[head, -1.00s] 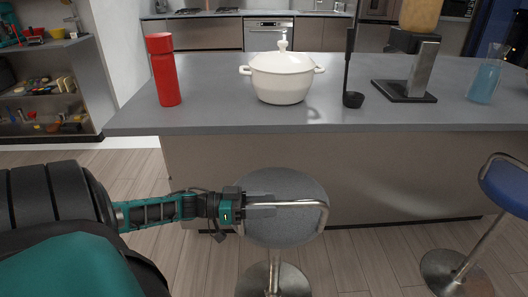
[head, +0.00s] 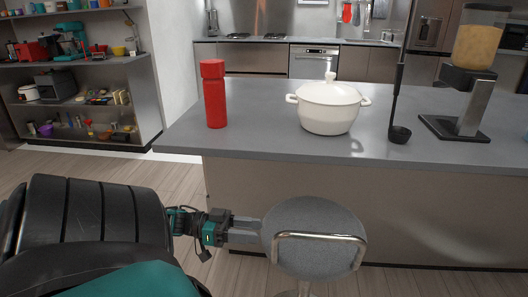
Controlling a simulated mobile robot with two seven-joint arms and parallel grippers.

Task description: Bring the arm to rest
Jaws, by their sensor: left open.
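My left arm comes in from the lower left, low in front of the counter. My left gripper (head: 245,230) is open, with nothing seen between its fingers. It points right, and its tips show at the left edge of a grey stool seat (head: 318,222). I cannot tell whether the fingers touch the stool. My right arm and right gripper are not in view.
The grey counter (head: 270,143) bears a red bottle (head: 215,95), a white lidded pot (head: 328,105), a black ladle (head: 398,132) upright and a dispenser (head: 468,95). Shelves (head: 85,145) stand at the far left. The wooden floor (head: 100,170) between is clear.

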